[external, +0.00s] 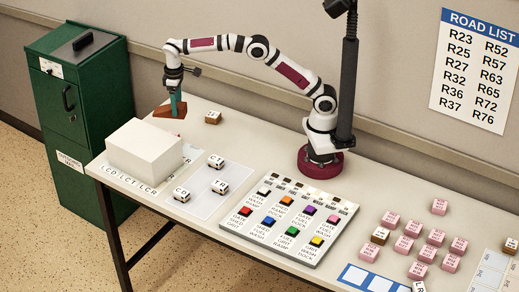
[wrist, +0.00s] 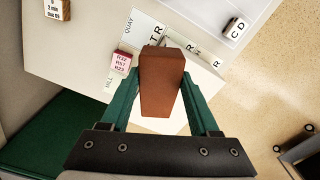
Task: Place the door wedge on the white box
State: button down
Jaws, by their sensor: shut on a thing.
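A reddish-brown door wedge (external: 166,113) is between the green fingers of my gripper (external: 177,103), at the back left of the table in the external view. In the wrist view the wedge (wrist: 162,80) is gripped between both fingers (wrist: 165,85) and sticks out past their tips. The external view does not make clear whether the wedge touches the table. The white box (external: 146,152) stands at the table's left end, in front of and left of my gripper. Its top is bare.
A wooden block (external: 213,117) lies right of my gripper. Labelled blocks (external: 216,161) sit on a pale mat right of the box. A button panel (external: 290,220) and pink blocks (external: 404,244) lie farther right. A green cabinet (external: 85,110) stands beyond the table's left edge.

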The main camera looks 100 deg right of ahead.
jog(key=w+a+f, duration=0.1)
jog(key=a, duration=0.1)
jog(key=w+a+f, duration=0.3)
jog(key=a+f, duration=0.1)
jog(key=shift+w, duration=0.4)
jog(key=shift+f, duration=1.85)
jog(key=shift+c, duration=0.6)
grip_release()
jog(key=shift+f, duration=0.15)
notch_tip(320, 180, up, 8)
jog(key=shift+f, duration=0.15)
